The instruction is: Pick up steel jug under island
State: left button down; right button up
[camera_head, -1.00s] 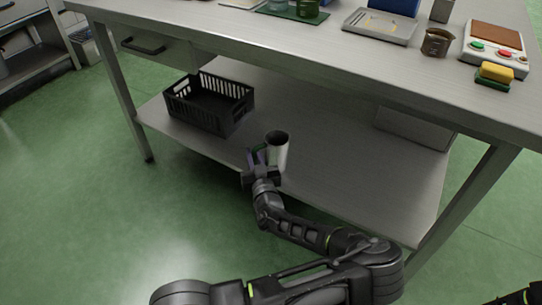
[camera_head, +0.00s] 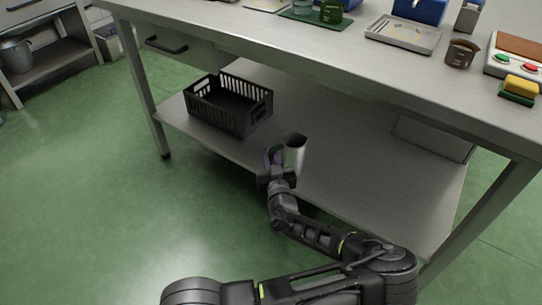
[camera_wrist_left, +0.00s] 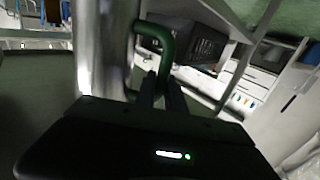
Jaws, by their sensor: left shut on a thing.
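The steel jug (camera_head: 296,157) is a shiny cylinder with a dark open top, near the front edge of the island's lower shelf (camera_head: 365,190). My left gripper (camera_head: 273,162) reaches in from the front and is shut on the jug's green handle, on the jug's left side. In the left wrist view the green handle (camera_wrist_left: 157,38) runs down to the closed fingers (camera_wrist_left: 166,90), with the steel jug body (camera_wrist_left: 103,45) beside them. The jug's base is partly hidden, so I cannot tell if it touches the shelf. My right gripper is out of view.
A black slatted crate (camera_head: 222,116) stands left of the jug on the shelf. The island top (camera_head: 330,45) overhangs them, carrying a tray (camera_head: 405,36), a brown beaker (camera_head: 460,54) and a yellow sponge (camera_head: 521,86). Green floor (camera_head: 110,220) is clear at left.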

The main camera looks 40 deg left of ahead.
pick_arm(q)
jog(key=shift+r+p, duration=2.05)
jog(key=shift+r, duration=2.55)
